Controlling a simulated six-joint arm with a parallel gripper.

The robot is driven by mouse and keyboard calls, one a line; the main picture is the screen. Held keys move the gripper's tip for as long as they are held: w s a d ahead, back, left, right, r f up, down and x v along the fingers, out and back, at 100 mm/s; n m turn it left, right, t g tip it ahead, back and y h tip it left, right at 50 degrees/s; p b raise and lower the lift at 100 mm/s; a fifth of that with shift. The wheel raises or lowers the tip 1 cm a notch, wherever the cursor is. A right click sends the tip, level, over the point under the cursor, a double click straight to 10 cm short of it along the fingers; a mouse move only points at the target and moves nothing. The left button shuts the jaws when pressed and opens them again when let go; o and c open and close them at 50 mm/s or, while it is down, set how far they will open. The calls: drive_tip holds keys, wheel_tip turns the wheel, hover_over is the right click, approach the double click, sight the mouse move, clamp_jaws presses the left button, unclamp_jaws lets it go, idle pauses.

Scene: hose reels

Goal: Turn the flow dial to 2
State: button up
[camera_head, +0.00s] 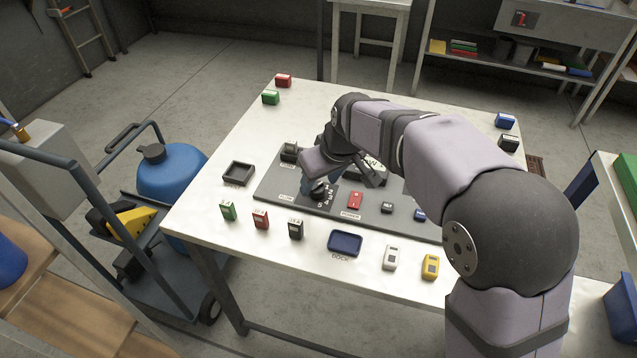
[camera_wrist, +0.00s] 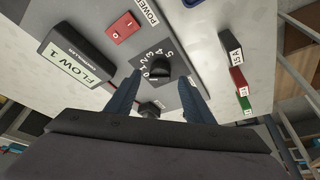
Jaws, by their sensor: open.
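The flow dial is a black knob (camera_wrist: 161,67) on a dark square plate with white numbers around it; it also shows in the head view (camera_head: 318,190), partly under my gripper. Where its pointer sits among the numbers is hard to tell.
The grey panel (camera_head: 270,186) also carries a red power switch (camera_head: 355,201), which shows in the wrist view (camera_wrist: 122,27). Several small labelled blocks, including a green one (camera_head: 228,210), and a blue dock tray (camera_head: 345,242) line the table's near side.

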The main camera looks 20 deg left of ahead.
sight(317, 190)
drive_tip(key=shift+x, duration=1.1)
drive_tip(key=c, duration=1)
drive_tip(key=shift+c, duration=0.2)
drive_tip(key=shift+r+m+p, duration=0.1)
drive_tip(key=shift+m+p, duration=0.3)
drive_tip(key=shift+p, duration=0.05)
drive_tip(key=shift+a+m+t+h+p, duration=0.1)
drive_tip(key=shift+m+t+h+p, duration=0.2)
drive_tip(key=shift+m+p, duration=0.25)
drive_tip(key=shift+a+m+t+h, duration=0.1)
drive_tip(key=shift+m+t+h, duration=0.45)
drive_tip(key=shift+m, duration=1.4)
